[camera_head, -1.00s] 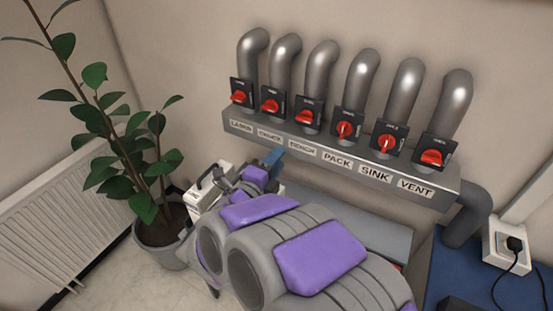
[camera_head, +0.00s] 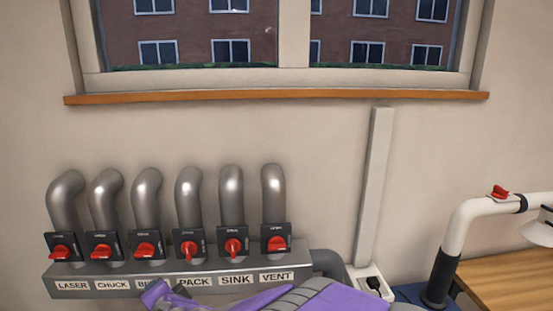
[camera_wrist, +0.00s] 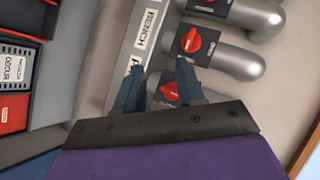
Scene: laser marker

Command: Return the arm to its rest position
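My gripper (camera_wrist: 159,82) shows in the wrist view as two blue fingers spaced apart, with nothing held between them. It points toward the valve manifold, where one red knob (camera_wrist: 170,92) shows partly between the fingers and another red knob (camera_wrist: 191,41) lies beyond them. In the head view my purple and grey arm (camera_head: 345,296) crosses the bottom edge, in front of the manifold (camera_head: 62,275), and covers part of the BENCH label. The gripper's fingers cannot be made out there.
Several grey pipes with red rotary switches (camera_head: 188,249) rise from the manifold against the wall. A window sill (camera_head: 270,97) is above. At right are a wall socket (camera_head: 369,287), a white pipe (camera_head: 470,215) and a wooden table (camera_head: 500,277).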

